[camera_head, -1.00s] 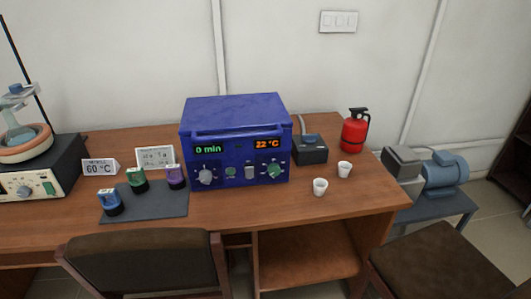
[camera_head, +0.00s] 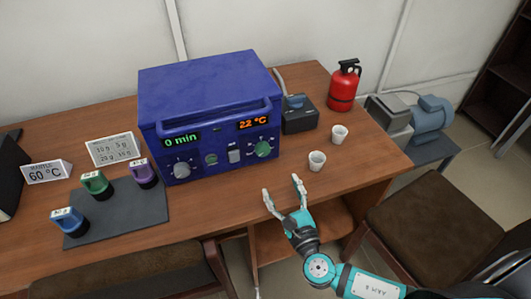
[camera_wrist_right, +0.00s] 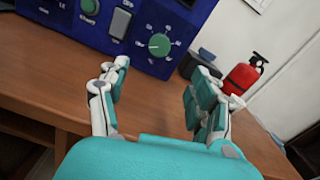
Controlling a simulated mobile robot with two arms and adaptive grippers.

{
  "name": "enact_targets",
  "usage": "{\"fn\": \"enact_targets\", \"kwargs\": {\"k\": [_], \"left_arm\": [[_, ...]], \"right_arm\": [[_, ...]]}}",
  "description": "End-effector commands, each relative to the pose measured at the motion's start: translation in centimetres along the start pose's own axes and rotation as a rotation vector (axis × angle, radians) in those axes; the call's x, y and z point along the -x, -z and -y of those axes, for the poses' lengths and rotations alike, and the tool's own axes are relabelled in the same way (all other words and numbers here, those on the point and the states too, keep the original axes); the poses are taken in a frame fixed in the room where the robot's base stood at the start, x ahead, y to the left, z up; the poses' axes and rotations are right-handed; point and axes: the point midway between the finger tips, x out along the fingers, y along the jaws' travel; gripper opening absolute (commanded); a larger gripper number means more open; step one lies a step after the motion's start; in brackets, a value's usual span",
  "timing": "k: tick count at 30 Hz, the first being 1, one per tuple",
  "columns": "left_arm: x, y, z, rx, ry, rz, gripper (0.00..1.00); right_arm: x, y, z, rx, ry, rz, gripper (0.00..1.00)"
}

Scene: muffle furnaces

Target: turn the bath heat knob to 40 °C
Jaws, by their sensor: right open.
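The blue bath box (camera_head: 205,95) stands on the desk, with a green display reading "0 min" and an orange display reading "22 °C". The green heat knob (camera_head: 264,149) is at the right of its front panel, under the orange display. It also shows in the right wrist view (camera_wrist_right: 159,45), ahead of the fingers and apart from them. My right gripper (camera_head: 283,190) is open and empty, in front of the box near the desk's front edge, below the knob. My left gripper is not in view.
Two white cups (camera_head: 317,161) and a red extinguisher (camera_head: 344,86) stand right of the box. A grey knob (camera_head: 181,170) and a switch (camera_head: 234,156) share the panel. Coloured weights stand on a dark mat (camera_head: 135,219) at left. Chairs (camera_head: 435,185) stand in front.

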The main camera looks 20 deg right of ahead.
Motion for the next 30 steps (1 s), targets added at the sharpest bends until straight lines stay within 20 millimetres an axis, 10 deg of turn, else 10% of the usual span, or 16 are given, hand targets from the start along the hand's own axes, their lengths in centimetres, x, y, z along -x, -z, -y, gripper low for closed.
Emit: {"fn": "enact_targets", "kwargs": {"k": [15,30], "left_arm": [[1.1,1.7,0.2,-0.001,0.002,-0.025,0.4],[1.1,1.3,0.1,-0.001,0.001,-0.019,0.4]], "right_arm": [[-10.6,-0.1,0.1,-0.001,0.002,0.001,0.65],[-12.4,0.0,0.0,-0.002,0.0,-0.001,0.65]]}}
